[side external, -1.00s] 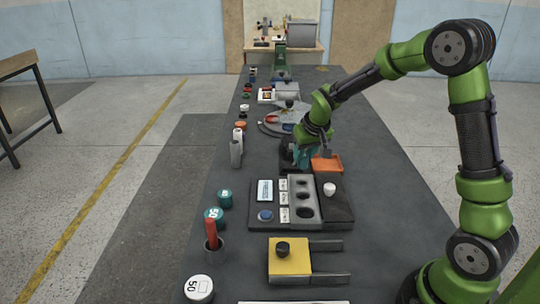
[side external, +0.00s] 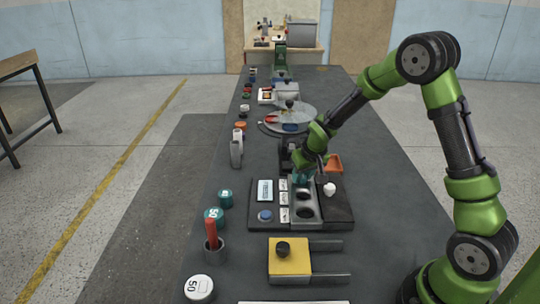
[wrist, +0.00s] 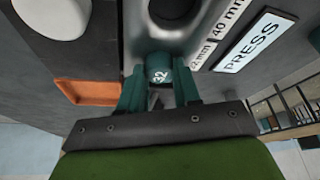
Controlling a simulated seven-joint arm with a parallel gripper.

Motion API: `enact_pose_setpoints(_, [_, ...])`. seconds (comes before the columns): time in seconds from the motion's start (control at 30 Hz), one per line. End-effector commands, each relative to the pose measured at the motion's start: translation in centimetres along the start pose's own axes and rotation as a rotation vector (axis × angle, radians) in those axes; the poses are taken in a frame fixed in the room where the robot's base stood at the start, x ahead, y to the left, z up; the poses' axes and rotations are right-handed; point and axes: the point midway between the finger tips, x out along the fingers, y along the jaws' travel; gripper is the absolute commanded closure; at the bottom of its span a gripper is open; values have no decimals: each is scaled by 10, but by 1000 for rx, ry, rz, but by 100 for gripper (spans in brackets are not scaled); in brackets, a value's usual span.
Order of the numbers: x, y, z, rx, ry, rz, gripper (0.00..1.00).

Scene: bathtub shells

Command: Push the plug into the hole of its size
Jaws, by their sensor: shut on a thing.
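My gripper (side external: 301,177) is shut on a teal plug marked 32, which shows between the teal fingers in the wrist view (wrist: 158,72). In the side view the plug is too small and covered to make out clearly. The grey hole block (side external: 304,222) has its holes in a row. My gripper is at the block's far end and covers the far hole; the middle and near holes are open. In the wrist view the plug is beside the label ending in "2 mm" (wrist: 203,54). An open hole (wrist: 172,8) lies beside the 40 mm label. I cannot tell whether the plug has entered a hole.
A white knob (side external: 329,189) stands right of the block. An orange tray (side external: 334,163) lies just beyond it. A PRESS plate (wrist: 255,42) and a blue button (side external: 265,215) are left of the labels. A yellow plate with a black knob (side external: 283,250) is nearer.

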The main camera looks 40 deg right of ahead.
Motion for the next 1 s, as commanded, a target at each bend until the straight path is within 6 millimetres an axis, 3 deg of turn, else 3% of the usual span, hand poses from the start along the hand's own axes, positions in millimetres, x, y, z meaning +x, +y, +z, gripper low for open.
enact_pose_setpoints(0.3, [11,0,5,-2,-3,0,97])
enact_pose_setpoints(0.33, [11,0,5,-2,-3,0,66])
enact_pose_setpoints(0.5, [10,0,4,-4,-2,0,43])
enact_pose_setpoints(0.67, [1,0,0,-7,1,-1,42])
enact_pose_setpoints(1.0, [-72,-1,-2,-3,5,-2,42])
